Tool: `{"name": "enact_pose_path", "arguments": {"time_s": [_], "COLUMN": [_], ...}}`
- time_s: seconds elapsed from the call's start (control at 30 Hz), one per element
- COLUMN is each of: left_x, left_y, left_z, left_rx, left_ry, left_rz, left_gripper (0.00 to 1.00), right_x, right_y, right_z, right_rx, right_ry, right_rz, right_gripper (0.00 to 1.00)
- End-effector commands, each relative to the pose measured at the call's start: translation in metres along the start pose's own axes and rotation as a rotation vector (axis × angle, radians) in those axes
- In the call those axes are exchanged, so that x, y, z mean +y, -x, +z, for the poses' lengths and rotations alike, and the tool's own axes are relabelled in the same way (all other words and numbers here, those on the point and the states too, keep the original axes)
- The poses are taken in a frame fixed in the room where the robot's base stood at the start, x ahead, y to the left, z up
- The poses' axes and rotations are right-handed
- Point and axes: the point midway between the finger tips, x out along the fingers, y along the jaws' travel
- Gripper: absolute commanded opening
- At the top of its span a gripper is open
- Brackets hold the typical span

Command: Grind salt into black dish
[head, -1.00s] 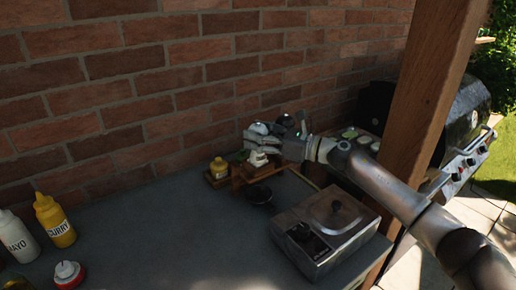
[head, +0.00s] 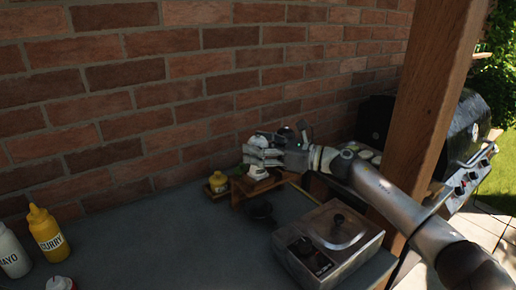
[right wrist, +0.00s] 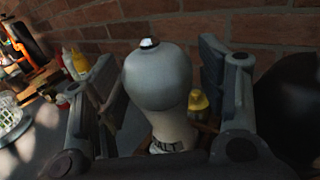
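The salt grinder, pale with a rounded grey top (right wrist: 158,75), stands upright between the two fingers of my right gripper (right wrist: 165,95) in the right wrist view. Gaps show beside it, so the fingers are open around it and not clamped. In the head view the right gripper (head: 262,152) is at the grinder's upper part, and its white lower part (head: 260,173) shows below the fingers on a small wooden stand (head: 252,188). The black dish (head: 262,212) sits on the table just in front of the stand. My left gripper is out of view.
A metal appliance with a lid and knob (head: 330,243) stands right of the dish. A small yellow jar (head: 218,182) is left of the stand. Mayo (head: 12,252) and curry (head: 47,232) bottles stand far left. A wooden post (head: 425,130) and brick wall (head: 150,90) bound the space.

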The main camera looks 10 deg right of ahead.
Motion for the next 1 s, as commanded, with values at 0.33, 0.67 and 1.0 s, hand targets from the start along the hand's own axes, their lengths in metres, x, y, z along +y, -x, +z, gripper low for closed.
{"name": "enact_pose_path", "arguments": {"time_s": [0.33, 0.67, 1.0], "left_x": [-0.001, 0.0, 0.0], "left_y": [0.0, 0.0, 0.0], "left_z": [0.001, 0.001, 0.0], "left_rx": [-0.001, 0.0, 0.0], "left_ry": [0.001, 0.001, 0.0], "left_rz": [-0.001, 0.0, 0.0], "left_gripper": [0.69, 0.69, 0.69], "right_x": [0.0, 0.0, 0.0], "right_y": [0.0, 0.0, 0.0], "right_z": [0.003, 0.059, 0.098], "right_rx": [0.001, -0.001, 0.001], "right_ry": [0.001, 0.005, 0.0], "right_rz": [0.001, 0.001, 0.0], "right_gripper": [0.68, 0.68, 0.68]}}
